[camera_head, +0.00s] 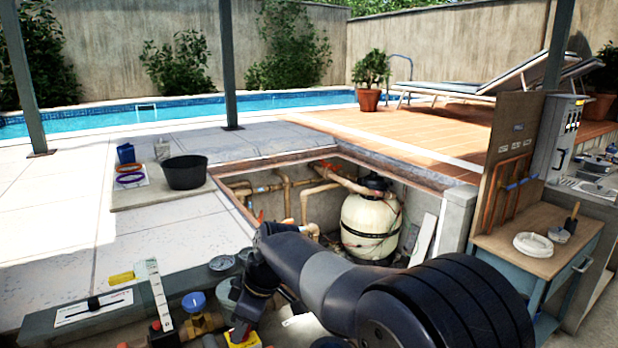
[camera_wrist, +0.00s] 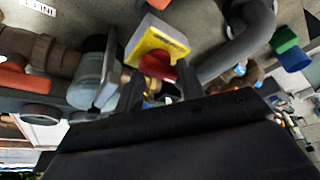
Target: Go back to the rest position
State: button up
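My gripper (camera_wrist: 160,92) is low over the bench at the pit's near edge. In the wrist view its two dark fingers stand apart. A yellow block with a red knob (camera_wrist: 158,66) shows between and beyond the fingertips. I see no object clearly held, and cannot tell whether the fingers touch the knob. In the head view my arm reaches in from the lower right and bends down at the wrist. The yellow block (camera_head: 243,341) shows below it at the bottom edge. The fingertips are hard to make out there.
Grey pipe (camera_wrist: 245,35) and fittings crowd around my gripper. The bench holds a blue-capped valve (camera_head: 194,302) and a gauge (camera_head: 221,262). Behind are the pit with a cream filter tank (camera_head: 370,226) and a black bucket (camera_head: 184,172). A wooden-topped table (camera_head: 510,250) stands right.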

jog(key=shift+m, duration=0.5)
